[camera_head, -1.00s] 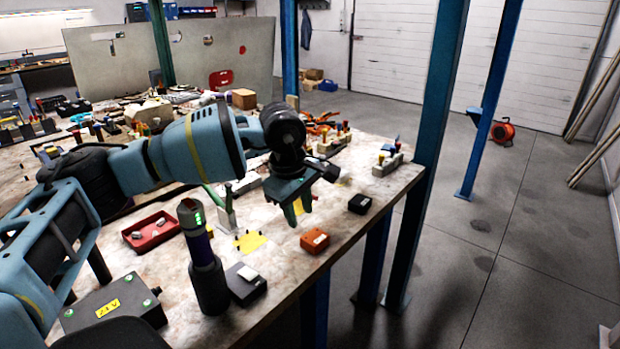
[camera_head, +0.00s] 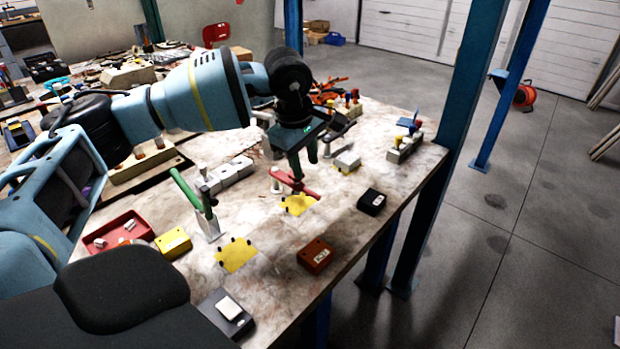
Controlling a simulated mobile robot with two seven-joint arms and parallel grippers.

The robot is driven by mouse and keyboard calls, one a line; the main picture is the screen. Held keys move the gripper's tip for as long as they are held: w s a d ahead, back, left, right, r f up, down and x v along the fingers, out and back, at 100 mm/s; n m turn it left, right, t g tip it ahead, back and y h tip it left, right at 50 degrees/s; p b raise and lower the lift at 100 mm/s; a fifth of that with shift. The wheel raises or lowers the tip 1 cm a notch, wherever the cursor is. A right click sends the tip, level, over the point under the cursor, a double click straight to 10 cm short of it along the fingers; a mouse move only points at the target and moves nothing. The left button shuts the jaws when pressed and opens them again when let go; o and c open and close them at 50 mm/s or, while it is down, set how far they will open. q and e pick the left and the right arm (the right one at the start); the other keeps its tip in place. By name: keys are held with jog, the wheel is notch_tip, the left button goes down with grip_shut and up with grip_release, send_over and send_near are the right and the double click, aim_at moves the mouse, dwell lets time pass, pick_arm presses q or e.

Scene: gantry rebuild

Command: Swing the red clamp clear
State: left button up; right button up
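The red clamp (camera_head: 300,188) shows as a red arm lying low over the worktable, beside a yellow patch (camera_head: 298,204). My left gripper (camera_head: 305,168) points down just above and behind its red arm. Its two fingers look apart, with nothing visible between them. I cannot tell whether a fingertip touches the red arm. The gripper partly hides the clamp's far side. My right gripper is not in view.
A green-handled clamp (camera_head: 194,194) stands upright to the left. A blue post (camera_head: 447,140) rises at the table's right edge. A red tray (camera_head: 116,232) lies at left.

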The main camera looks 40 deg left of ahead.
aim_at(310, 191)
pick_arm(q)
jog(key=f, duration=0.2)
jog(key=w+f, duration=0.1)
jog(key=f, duration=0.4)
jog(key=shift+w+d+f, duration=0.1)
jog(key=shift+w+f, duration=0.1)
jog(key=shift+f, duration=0.1)
grip_shut()
